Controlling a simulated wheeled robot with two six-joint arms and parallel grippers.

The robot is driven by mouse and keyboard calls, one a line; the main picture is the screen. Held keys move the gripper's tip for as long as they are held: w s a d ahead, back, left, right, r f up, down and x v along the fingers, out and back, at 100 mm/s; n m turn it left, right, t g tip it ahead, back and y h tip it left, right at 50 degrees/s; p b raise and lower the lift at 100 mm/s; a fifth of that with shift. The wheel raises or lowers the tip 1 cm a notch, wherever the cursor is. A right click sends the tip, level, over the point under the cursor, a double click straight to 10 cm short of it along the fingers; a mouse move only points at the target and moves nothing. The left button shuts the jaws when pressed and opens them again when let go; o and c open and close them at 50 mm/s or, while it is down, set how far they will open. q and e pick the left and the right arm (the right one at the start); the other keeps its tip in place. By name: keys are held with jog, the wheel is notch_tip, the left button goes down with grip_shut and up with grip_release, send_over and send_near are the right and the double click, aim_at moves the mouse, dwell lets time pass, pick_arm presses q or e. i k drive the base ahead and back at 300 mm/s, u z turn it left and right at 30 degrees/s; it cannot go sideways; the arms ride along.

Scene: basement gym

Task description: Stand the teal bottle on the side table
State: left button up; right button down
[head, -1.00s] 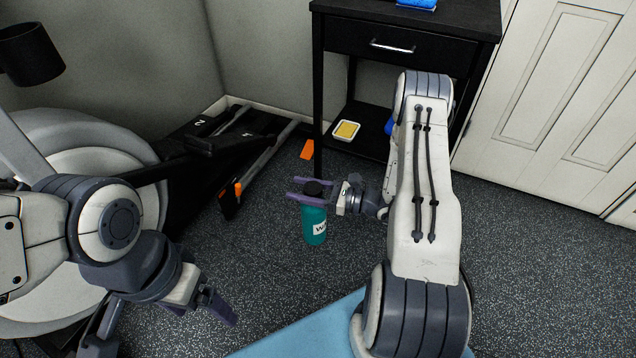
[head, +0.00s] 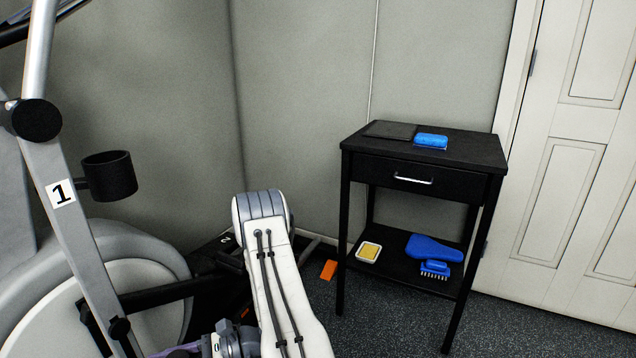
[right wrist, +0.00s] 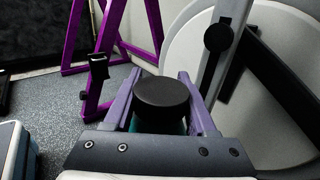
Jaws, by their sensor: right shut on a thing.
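The teal bottle (right wrist: 162,95) shows in the right wrist view mostly as its black cap, with a little teal below. My right gripper (right wrist: 157,84) is shut on it, one purple finger on each side. In the head view only part of this gripper shows at the bottom edge, and the bottle is out of sight there. The black side table (head: 475,150) stands right of centre in the head view, beyond and to the right of my right gripper. A blue item (head: 431,141) and a dark flat pad (head: 390,130) lie on its top. My left gripper is out of view.
The table's lower shelf (head: 400,272) holds a yellow-topped tray (head: 369,252), a blue paddle-shaped item (head: 434,247) and a blue brush (head: 435,270). An exercise machine (head: 75,240) with a black cup holder (head: 109,175) fills the left. The tabletop's front and right are bare.

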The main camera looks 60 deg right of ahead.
aim_at(467, 148)
jog(key=u, duration=0.45)
jog(key=k, duration=1)
jog(key=z, duration=2)
